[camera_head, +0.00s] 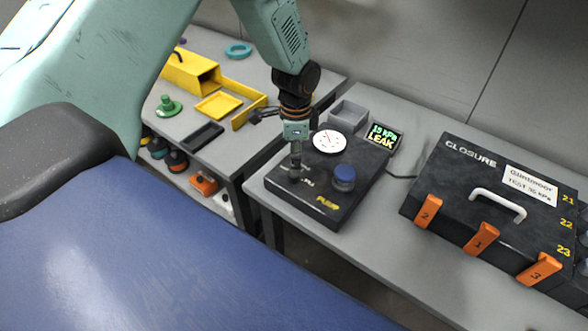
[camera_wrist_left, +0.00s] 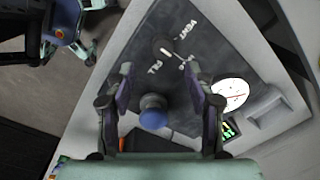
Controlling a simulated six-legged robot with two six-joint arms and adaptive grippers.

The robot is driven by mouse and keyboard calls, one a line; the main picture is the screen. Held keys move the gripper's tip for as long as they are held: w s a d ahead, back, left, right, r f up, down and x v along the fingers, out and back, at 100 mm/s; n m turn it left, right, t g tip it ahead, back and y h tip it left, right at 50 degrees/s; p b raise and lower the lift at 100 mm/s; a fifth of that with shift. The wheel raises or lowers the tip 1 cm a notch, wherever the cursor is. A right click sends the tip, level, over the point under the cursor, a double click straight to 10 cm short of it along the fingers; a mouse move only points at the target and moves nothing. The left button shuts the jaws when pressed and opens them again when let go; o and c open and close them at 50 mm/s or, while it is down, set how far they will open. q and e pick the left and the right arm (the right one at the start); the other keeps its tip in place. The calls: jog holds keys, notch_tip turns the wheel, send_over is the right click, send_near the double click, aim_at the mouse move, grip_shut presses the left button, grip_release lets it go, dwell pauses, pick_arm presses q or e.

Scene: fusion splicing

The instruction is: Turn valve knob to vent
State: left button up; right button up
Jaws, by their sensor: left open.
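The dark control box (camera_head: 335,205) stands on the grey table, with white lettering around its valve knob. In the left wrist view the valve knob (camera_wrist_left: 166,49) is a small dark round part with a pale pointer mark. My left gripper (camera_head: 295,172) points down over the box's left part and hides most of the knob in the head view. In the wrist view my left gripper (camera_wrist_left: 159,70) is open, its fingertips apart on either side, short of the knob. I cannot tell whether they touch anything. My right gripper is not in view.
The box also carries a blue knob (camera_head: 344,178) near yellow PUMP lettering and a white gauge (camera_head: 329,141). A display (camera_head: 385,136) reads "15 kPa LEAK". A black CLOSURE case (camera_head: 450,180) with orange latches stands right. A grey bin (camera_head: 349,115) stands behind the box.

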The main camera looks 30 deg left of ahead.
aim_at(294, 176)
pick_arm(q)
jog(key=f, duration=0.3)
jog(key=a+f, duration=0.1)
jog(key=f, duration=0.2)
jog(key=shift+w+a+f, duration=0.15)
jog(key=shift+f, duration=0.05)
jog(key=shift+d, duration=0.5)
jog(key=shift+a+f, duration=0.1)
jog(key=shift+a, duration=0.05)
jog(key=shift+c, duration=0.6)
jog(key=shift+a, duration=0.3)
jog(key=c, duration=0.3)
jog(key=shift+d, duration=0.3)
jog(key=c, duration=0.5)
grip_shut()
